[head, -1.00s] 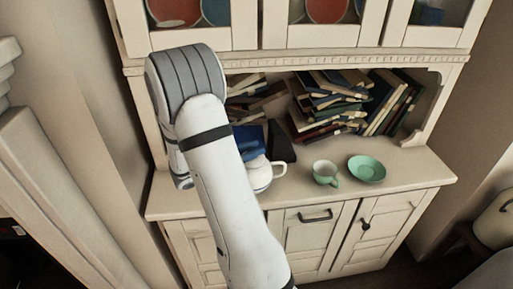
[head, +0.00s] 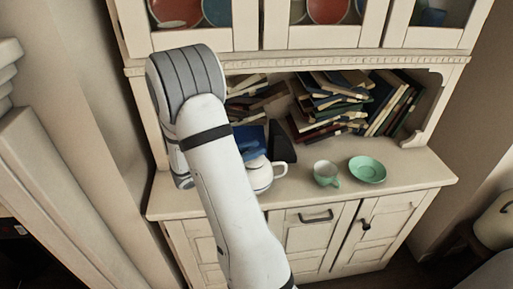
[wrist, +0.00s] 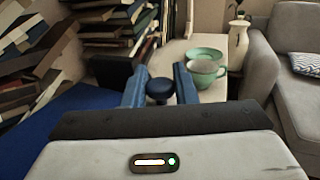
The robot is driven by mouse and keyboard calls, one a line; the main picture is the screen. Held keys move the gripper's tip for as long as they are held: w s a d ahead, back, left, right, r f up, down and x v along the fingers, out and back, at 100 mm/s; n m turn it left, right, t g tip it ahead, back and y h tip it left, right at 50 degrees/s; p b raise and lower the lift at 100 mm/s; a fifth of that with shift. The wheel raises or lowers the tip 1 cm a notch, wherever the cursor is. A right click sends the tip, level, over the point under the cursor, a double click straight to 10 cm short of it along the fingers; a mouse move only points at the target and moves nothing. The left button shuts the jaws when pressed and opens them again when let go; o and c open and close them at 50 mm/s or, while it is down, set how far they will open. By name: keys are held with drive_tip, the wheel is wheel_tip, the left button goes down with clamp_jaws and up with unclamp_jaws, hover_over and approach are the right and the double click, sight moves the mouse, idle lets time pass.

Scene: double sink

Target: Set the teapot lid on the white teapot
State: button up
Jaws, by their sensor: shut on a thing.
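The white teapot (head: 262,181) stands on the cabinet counter, its handle pointing right; my arm hides its left side. My gripper (wrist: 160,90) is shut on the dark blue knob of the teapot lid (wrist: 159,87), with a blue finger on each side of it. The teapot body is hidden in the wrist view.
A green cup (head: 326,174) and a green saucer (head: 367,170) stand to the right of the teapot. Stacked and leaning books (head: 335,105) fill the shelf behind. The counter's front right (head: 405,180) is clear.

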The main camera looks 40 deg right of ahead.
drive_tip(key=shift+f+b, duration=0.45)
drive_tip(key=shift+f, duration=0.2)
drive_tip(key=o, duration=0.7)
drive_tip(key=w+a+p, duration=0.1)
drive_tip(key=w+a, duration=0.1)
drive_tip(key=a, duration=0.9)
idle(0.4)
idle(0.5)
